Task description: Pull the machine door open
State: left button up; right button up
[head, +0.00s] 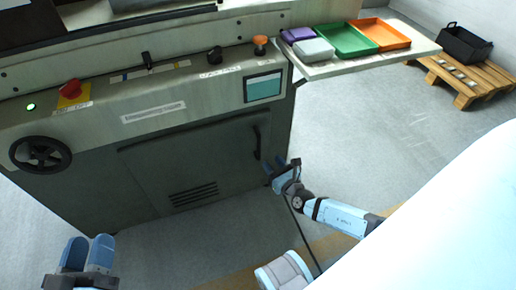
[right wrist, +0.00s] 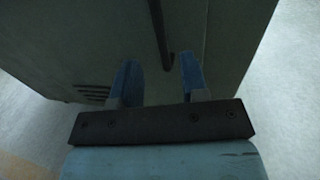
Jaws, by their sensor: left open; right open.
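The machine door (head: 190,160) is a dark grey panel low on the machine's front, with vent slots near its bottom, and looks shut. Its black bar handle (head: 257,143) stands upright near the door's right edge. My right gripper (head: 275,163) is open beside the lower end of the handle. In the right wrist view the handle (right wrist: 160,35) runs down between the two blue fingers of the gripper (right wrist: 158,80), beyond their tips as far as I can tell; contact is not visible. My left gripper (head: 88,252) is open and empty at the lower left, away from the door.
The machine front carries a handwheel (head: 40,154), a red button (head: 71,88) and a small screen (head: 264,87). A side shelf (head: 425,47) holds coloured trays. A pallet (head: 465,82) with a black crate (head: 464,44) stands at the upper right. The floor before the door is clear.

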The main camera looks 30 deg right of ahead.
aim_at(260, 148)
jog(key=w+b, duration=0.1)
jog(key=w, duration=0.8)
jog(key=shift+d+b, duration=0.2)
jog(key=shift+b, duration=0.2)
pick_arm(q)
notch_tip(260, 148, down, 3)
jog(key=shift+d+f+g, duration=0.15)
jog(key=shift+f+g, duration=0.05)
jog(key=shift+g, duration=0.6)
jog(key=shift+r, duration=0.1)
pick_arm(e)
grip_shut()
